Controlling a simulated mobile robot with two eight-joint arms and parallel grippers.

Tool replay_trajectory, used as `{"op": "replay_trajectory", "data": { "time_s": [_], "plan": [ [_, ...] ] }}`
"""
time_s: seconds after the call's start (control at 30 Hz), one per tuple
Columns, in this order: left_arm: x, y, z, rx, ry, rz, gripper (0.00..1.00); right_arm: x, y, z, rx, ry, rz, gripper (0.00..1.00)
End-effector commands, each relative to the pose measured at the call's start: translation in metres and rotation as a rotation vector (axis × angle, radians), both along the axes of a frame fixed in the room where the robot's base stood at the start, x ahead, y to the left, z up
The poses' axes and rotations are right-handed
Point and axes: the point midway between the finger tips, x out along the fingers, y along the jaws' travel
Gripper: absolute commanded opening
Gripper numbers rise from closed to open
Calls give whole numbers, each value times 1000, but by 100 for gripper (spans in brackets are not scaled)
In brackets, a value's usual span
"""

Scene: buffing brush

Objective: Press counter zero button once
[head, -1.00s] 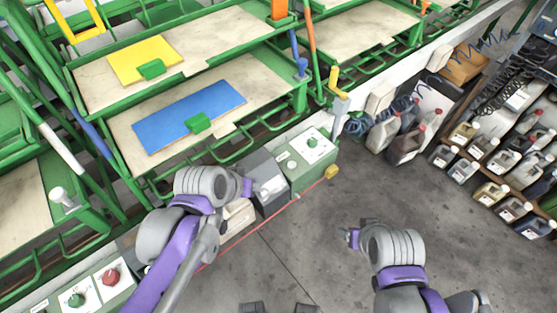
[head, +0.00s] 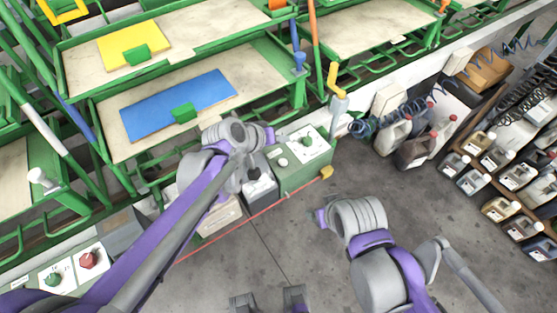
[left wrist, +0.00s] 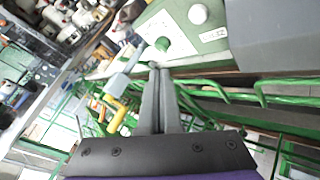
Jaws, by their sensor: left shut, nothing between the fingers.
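A green control box (head: 305,170) stands on the floor side of the green rack. Its white panel (head: 308,145) carries a dark green knob, and a round white button (head: 283,162) sits beside the panel. The button also shows in the left wrist view (left wrist: 198,14), near a small label too blurred to read. I cannot tell which control is the counter zero button. My left gripper (head: 270,136) is at the box's rack side. In the left wrist view its fingers (left wrist: 154,68) are together, empty, near the green knob (left wrist: 162,44). My right gripper (head: 320,217) is over the floor, its fingers unclear.
A grey box (head: 260,188) adjoins the green box. A yellow-ended red rod (head: 326,172) runs along the front. Rack shelves hold a blue sheet (head: 180,105) and a yellow sheet (head: 134,44). Jugs (head: 420,140) stand at right. The floor between is open.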

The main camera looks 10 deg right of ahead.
Motion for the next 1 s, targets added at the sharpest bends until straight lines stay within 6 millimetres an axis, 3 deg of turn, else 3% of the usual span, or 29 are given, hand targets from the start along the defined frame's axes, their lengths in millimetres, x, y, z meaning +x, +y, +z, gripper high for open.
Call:
{"op": "replay_trajectory", "data": {
  "time_s": [0.47,1.0],
  "plan": [
    [0,0,-7,1,1,0,0,-1,0,-6,0,3,0,72],
    [-1,1,-76,0,2,1,0,-10,0,-59,0,22,0,72]
  ]
}}
